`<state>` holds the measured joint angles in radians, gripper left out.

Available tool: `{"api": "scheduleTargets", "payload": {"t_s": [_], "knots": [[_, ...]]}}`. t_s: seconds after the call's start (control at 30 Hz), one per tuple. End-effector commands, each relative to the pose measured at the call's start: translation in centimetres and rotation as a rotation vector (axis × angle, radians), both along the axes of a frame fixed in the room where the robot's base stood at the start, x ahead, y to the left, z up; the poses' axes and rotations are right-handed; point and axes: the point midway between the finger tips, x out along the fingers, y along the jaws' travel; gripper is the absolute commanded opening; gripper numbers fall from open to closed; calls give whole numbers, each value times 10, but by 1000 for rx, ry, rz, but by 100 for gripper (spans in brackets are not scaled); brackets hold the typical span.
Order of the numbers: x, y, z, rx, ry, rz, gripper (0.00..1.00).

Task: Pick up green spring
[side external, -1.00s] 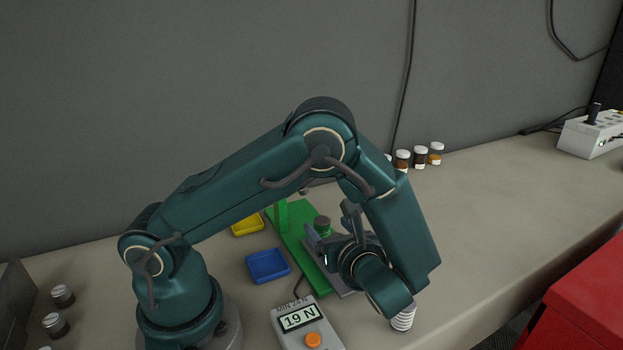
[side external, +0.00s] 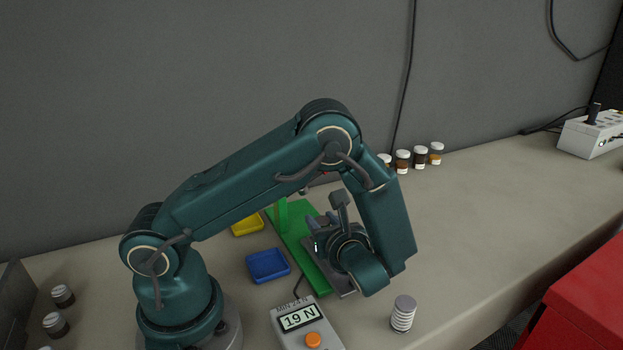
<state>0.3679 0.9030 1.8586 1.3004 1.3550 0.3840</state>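No green spring can be made out now; my gripper (side external: 320,224) covers the spot where a small green-topped cylinder showed a second ago. My gripper is over the grey plate (side external: 346,291) of the green test stand (side external: 316,279). Its fingers are seen partly from behind, and the space between them is hidden. I cannot tell whether it is shut on anything. A pale coiled spring with a grey top (side external: 403,315) stands upright on the bench, apart from my gripper.
A blue tray (side external: 268,266) and a yellow tray (side external: 247,226) lie left of the stand. A force display (side external: 301,319) reads 19 N in front. Several small jars (side external: 403,162) stand by the wall. A red box (side external: 585,300) is at the right.

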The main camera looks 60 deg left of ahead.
Motion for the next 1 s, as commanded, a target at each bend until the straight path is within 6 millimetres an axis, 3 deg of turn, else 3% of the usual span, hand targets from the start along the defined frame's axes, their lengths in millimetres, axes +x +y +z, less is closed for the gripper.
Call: {"api": "scheduleTargets", "payload": {"t_s": [0.47, 0.77, 1.0], "knots": [[0, 0, 6, -1, -3, 1, 0], [0, 0, 44, -3, -9, 1, 0], [-41, 32, 71, 0, -2, 3, 0]]}}
